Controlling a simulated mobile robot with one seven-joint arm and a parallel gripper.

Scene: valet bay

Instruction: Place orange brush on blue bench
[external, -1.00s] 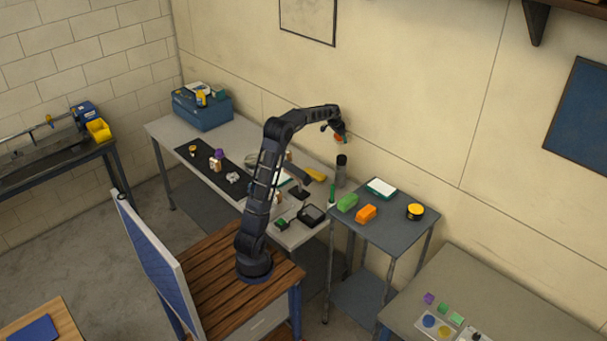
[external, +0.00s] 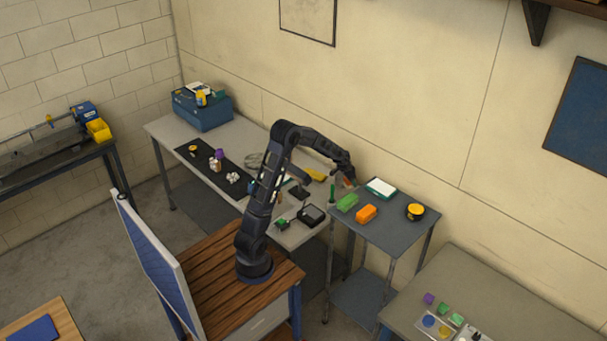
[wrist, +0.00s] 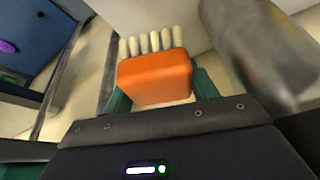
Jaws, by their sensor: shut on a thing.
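My gripper (external: 347,178) is shut on the orange brush (wrist: 155,75). In the wrist view the brush's orange block sits between the green fingers, its pale bristles pointing up in the picture. In the external view the brush is a small orange patch (external: 347,183), mostly hidden by my gripper. My gripper is over the back left edge of the small slate-blue bench (external: 393,237), likely the blue bench; I cannot tell how high the brush is above it.
On that bench are a green block (external: 347,202), an orange block (external: 366,213), a white pad (external: 381,187) and a yellow-black roll (external: 415,211). Its front is clear. A blurred grey cylinder (wrist: 262,45) is close right of the brush. A grey table (external: 160,128) adjoins on the left.

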